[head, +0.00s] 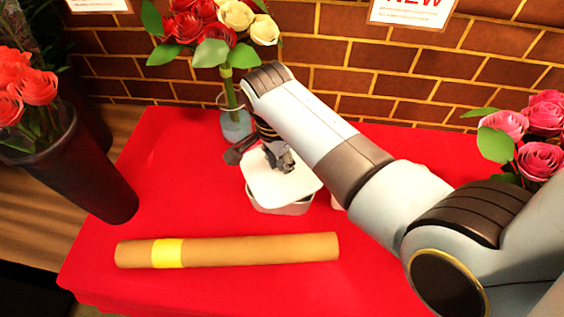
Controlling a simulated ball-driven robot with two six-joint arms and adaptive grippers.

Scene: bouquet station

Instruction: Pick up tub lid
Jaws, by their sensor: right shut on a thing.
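The tub lid (279,184) is a white, flat, rounded square in the middle of the red table. It is tilted and sits over the white tub (281,207), whose front wall shows below it. I cannot tell whether the lid touches the tub's rim all round. My right gripper (284,166) reaches down from the upper right and is shut on the lid near its far side. Its wrist and arm hide part of the lid's far edge. My left gripper is not in view.
A brown paper roll (250,249) with a yellow band lies across the table's front. A glass vase (236,124) with red and cream roses stands behind the lid. A dark vase (78,172) of red roses stands left, pink roses (541,160) right. The red table (160,190) is bare at left.

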